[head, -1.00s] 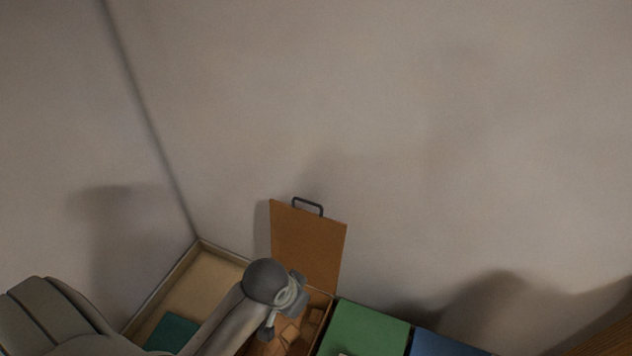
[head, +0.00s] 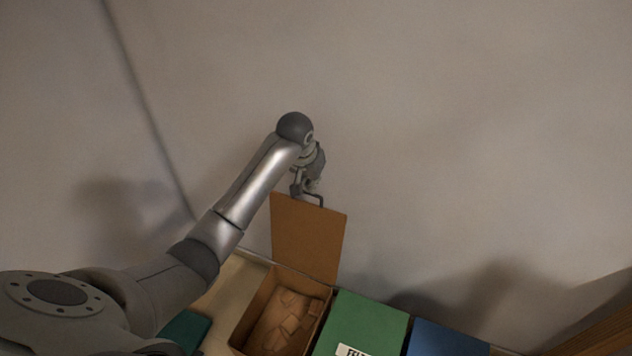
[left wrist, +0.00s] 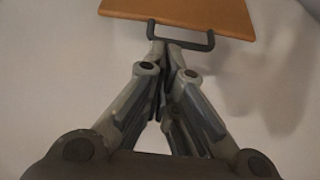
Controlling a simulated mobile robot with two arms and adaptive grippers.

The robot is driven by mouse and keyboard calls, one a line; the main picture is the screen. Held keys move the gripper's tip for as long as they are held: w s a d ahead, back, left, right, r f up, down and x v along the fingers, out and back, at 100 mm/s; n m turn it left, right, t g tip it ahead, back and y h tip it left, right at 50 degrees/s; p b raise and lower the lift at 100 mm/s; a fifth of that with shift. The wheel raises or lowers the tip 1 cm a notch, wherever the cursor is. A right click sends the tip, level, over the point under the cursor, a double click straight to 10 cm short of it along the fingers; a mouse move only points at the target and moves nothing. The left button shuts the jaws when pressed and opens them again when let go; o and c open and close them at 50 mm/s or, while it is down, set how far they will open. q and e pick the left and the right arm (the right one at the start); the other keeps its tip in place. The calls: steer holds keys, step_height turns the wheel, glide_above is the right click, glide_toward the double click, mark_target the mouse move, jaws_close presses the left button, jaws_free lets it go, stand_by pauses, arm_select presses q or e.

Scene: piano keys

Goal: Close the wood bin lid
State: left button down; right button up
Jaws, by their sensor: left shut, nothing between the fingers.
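The wood bin (head: 238,337) is an open orange-brown box with several wood pieces (head: 285,318) inside. Its flat orange-brown lid (head: 308,240) stands upright at the back of the bin, near the wall. A dark handle (head: 321,201) sits on the lid's top edge. My left gripper (head: 304,190) is shut and empty at the handle, above the lid. In the left wrist view the closed fingertips (left wrist: 164,44) overlap the left part of the handle (left wrist: 196,45), with the lid (left wrist: 190,12) beyond. I cannot tell whether they touch it. My right gripper is not in view.
A green bin (head: 370,322) and a blue bin (head: 445,344) stand in a row to the right of the wood bin. A dark teal object (head: 188,328) lies to the left, partly behind my arm. The wall (head: 450,130) rises close behind the lid.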

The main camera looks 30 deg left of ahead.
arm_select(q)
steer(key=w+a+f, duration=0.2)
steer(key=w+f, duration=0.4)
steer(key=shift+f+n+b, duration=0.3)
steer(key=shift+f, duration=0.05)
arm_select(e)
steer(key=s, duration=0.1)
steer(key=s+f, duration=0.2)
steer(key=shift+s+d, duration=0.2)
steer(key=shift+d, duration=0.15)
arm_select(q)
steer(key=shift+s, duration=0.1)
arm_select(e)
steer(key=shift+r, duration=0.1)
